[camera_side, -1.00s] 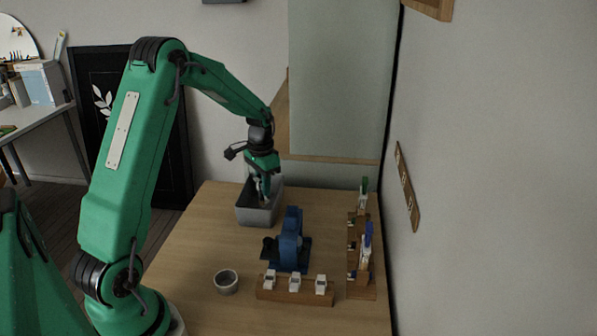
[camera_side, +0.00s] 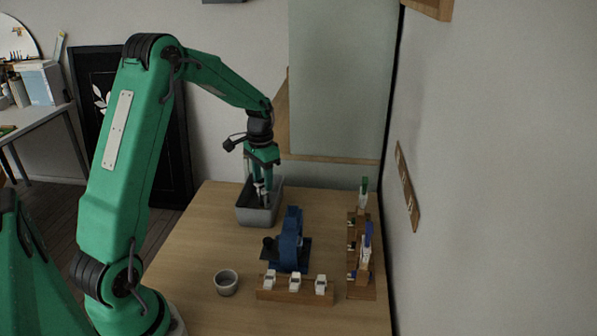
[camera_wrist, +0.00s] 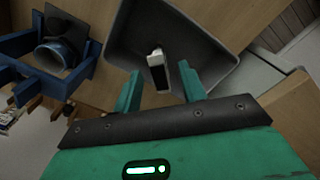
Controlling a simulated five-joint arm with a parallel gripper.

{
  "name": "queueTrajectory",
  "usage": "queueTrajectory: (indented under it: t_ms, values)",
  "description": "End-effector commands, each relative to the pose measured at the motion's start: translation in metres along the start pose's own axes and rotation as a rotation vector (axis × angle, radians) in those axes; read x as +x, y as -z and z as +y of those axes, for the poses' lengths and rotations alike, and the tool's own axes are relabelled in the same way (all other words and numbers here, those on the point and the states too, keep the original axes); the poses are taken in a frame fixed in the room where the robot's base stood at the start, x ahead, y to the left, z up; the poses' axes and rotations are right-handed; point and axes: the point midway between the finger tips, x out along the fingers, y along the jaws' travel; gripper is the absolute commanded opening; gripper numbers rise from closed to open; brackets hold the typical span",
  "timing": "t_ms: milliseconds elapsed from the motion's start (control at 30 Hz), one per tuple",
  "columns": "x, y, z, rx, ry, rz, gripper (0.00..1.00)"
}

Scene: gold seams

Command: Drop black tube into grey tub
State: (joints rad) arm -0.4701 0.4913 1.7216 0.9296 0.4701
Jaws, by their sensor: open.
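The grey tub (camera_side: 259,215) stands at the back of the table, and its inside shows in the wrist view (camera_wrist: 205,45). My gripper (camera_side: 263,189) points down over the tub's opening; in the wrist view its two green fingers (camera_wrist: 158,86) are spread apart. The black tube (camera_wrist: 159,76), with a pale end, shows between the fingers with gaps on both sides. It appears over or inside the tub; I cannot tell whether it touches the floor of the tub. In the side view it is too small to make out clearly.
A blue stand (camera_side: 291,245) is right of and nearer than the tub. A wooden rack with several white pieces (camera_side: 294,292) is in front of it. A small grey cup (camera_side: 226,282) stands left of that rack. A wooden rack (camera_side: 361,275) with coloured items stands right.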

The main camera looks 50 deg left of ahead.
Motion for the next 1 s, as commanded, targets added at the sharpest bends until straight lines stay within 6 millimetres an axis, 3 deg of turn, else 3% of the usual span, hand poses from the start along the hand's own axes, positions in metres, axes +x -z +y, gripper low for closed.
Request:
queueTrajectory:
  t_ms: [400,1000]
  values:
    - [-0.05,0.0,0.0,0.0,0.001,0.002,0.41]
    - [-0.055,0.0,0.0,0.0,0.001,0.002,0.41]
